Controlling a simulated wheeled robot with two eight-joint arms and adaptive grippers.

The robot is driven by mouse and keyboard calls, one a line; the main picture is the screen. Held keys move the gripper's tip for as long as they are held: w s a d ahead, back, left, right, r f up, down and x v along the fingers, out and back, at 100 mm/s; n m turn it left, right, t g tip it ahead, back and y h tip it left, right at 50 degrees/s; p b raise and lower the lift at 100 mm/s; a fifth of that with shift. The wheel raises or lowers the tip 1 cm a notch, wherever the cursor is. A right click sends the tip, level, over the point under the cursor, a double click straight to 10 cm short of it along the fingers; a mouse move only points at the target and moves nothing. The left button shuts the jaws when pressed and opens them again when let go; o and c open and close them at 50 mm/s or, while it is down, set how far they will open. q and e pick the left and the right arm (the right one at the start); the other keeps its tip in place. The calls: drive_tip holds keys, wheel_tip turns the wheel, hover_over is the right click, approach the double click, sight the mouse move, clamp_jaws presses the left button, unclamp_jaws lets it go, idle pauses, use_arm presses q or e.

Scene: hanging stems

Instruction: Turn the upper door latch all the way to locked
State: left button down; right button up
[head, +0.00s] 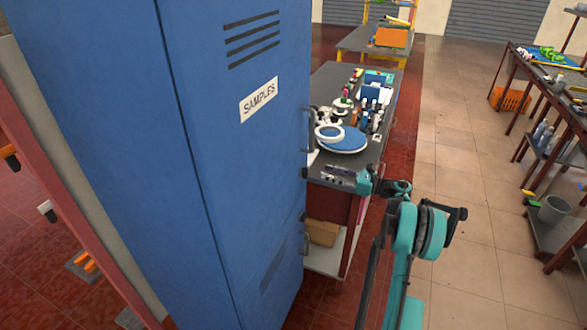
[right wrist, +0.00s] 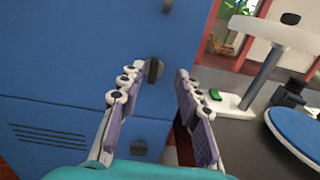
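The upper door latch (head: 304,172) is a small dark knob near the right edge of the tall blue locker (head: 245,150), below the upper handle. In the right wrist view the latch (right wrist: 154,70) is a dark grey, roughly upright piece on the blue door, just above the seam between the doors. My right gripper (head: 343,176) is to the right of the locker edge in the head view. In the right wrist view its fingers (right wrist: 155,90) are spread, with the latch seen between them, nearer the left finger. The gripper looks empty; contact is not visible. My left gripper is out of view.
The upper handle (head: 306,130) is above the latch; a lower latch (head: 302,216) and lower handle (head: 305,243) are below. A cluttered dark workbench (head: 330,85) stands close behind my right gripper. The tiled floor (head: 450,130) to the right is clear.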

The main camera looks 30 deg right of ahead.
drive_tip(key=b+x, duration=0.1)
drive_tip(key=x, duration=0.6)
drive_tip(key=shift+a+f+n+g+b, duration=0.3)
drive_tip(key=shift+a+f+b, duration=0.05)
drive_tip(key=shift+a+f, duration=0.15)
clamp_jaws()
